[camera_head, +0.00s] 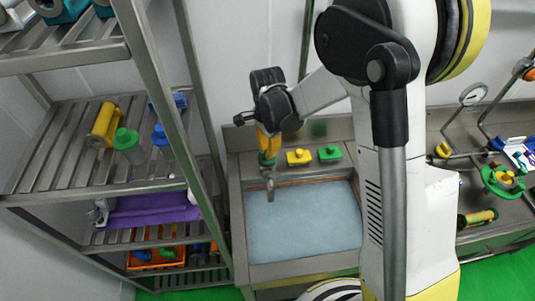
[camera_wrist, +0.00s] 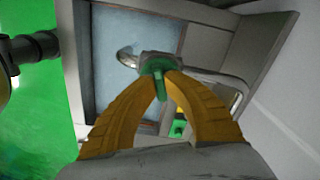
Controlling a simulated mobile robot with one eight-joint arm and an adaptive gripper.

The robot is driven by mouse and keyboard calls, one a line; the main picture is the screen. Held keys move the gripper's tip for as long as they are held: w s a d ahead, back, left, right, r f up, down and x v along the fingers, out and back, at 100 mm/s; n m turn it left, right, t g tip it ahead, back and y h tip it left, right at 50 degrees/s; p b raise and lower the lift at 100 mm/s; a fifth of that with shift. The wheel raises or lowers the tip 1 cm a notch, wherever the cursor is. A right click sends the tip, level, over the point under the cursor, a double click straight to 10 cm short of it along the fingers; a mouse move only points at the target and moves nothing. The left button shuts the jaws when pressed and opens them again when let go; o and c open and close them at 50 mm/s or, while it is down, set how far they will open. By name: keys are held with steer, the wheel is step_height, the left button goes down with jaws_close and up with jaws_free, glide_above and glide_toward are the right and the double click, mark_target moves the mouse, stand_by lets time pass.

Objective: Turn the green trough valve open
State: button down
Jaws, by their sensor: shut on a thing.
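A green valve (camera_head: 329,154) sits on the steel back ledge of the trough (camera_head: 238,215), to the right of a yellow valve (camera_head: 298,157). My gripper (camera_head: 268,158) is over the back left part of the trough, left of both valves and apart from them. Its yellow fingers are shut on a grey metal piece with a green part (camera_wrist: 153,62), which points down in the head view. Its curved metal end shows in the wrist view. I cannot tell whether this piece is fixed to anything. The green valve's turn position is too small to tell.
The trough holds a pale blue surface (camera_head: 305,225). A steel shelf rack (camera_head: 90,145) with bottles and bins stands close on the left. A pipe frame with a gauge (camera_head: 473,94) and other valve parts stands at the right. My arm crosses the middle.

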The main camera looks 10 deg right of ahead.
steer(key=n+b, duration=0.2)
steer(key=n, duration=0.1)
steer(key=shift+f+n, duration=0.15)
steer(key=shift+n, duration=0.25)
steer(key=n+b, duration=0.1)
steer(key=n, duration=0.2)
steer(key=shift+n+b, duration=0.3)
steer(key=shift+b, duration=0.05)
steer(key=n+b, duration=0.2)
steer(key=n, duration=0.4)
steer(key=c, duration=1.5)
jaws_free()
steer(key=shift+r, duration=0.2)
